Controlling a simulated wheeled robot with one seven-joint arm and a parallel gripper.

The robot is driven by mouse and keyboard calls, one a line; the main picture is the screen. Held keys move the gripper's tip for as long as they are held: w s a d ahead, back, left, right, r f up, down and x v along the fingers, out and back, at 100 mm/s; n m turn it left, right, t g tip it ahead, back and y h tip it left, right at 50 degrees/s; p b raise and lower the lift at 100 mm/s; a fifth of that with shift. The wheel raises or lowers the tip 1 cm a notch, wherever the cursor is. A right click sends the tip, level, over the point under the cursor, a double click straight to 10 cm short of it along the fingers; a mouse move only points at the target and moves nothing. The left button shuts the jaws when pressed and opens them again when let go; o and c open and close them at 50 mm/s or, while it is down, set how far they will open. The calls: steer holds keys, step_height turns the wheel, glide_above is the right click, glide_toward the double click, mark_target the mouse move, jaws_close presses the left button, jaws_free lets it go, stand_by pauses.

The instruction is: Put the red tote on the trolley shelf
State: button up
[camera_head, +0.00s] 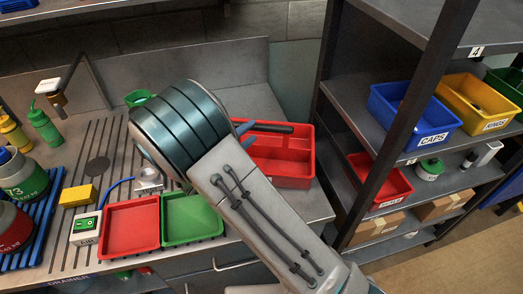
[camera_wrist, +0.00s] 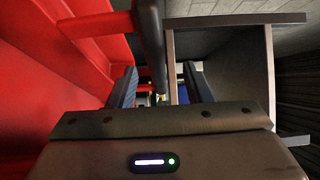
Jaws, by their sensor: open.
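The red tote (camera_head: 290,178) stands on the grey bench, partly hidden behind my arm in the head view. Its dark handle bar (camera_head: 271,127) runs across the top. In the wrist view the tote's red wall (camera_wrist: 45,70) fills the left side. My gripper (camera_wrist: 160,82) is open, its blue-grey fingers on either side of the dark bar (camera_wrist: 151,40). I cannot tell whether they touch it. In the head view my gripper (camera_head: 245,135) is mostly hidden behind my wrist. A dark-framed shelf unit (camera_head: 349,92) stands to the right; I cannot tell whether it is the trolley.
Blue (camera_head: 414,114), yellow (camera_head: 478,103) and red (camera_head: 378,184) bins occupy the shelves. A red tray (camera_head: 130,226) and a green tray (camera_head: 191,219) lie left of my arm. Bottles (camera_head: 44,124) stand farther left. The unit's upright (camera_head: 400,130) rises beside the bench.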

mark_target(258, 129)
steer(key=x, duration=0.3)
steer(key=p+x, duration=0.1)
steer(key=x, duration=0.1)
steer(key=shift+s+d+f, duration=0.1)
steer(key=shift+d+f, duration=0.15)
steer(key=shift+d, duration=0.1)
steer(key=shift+a, duration=0.1)
jaws_close()
steer(key=shift+r, duration=0.15)
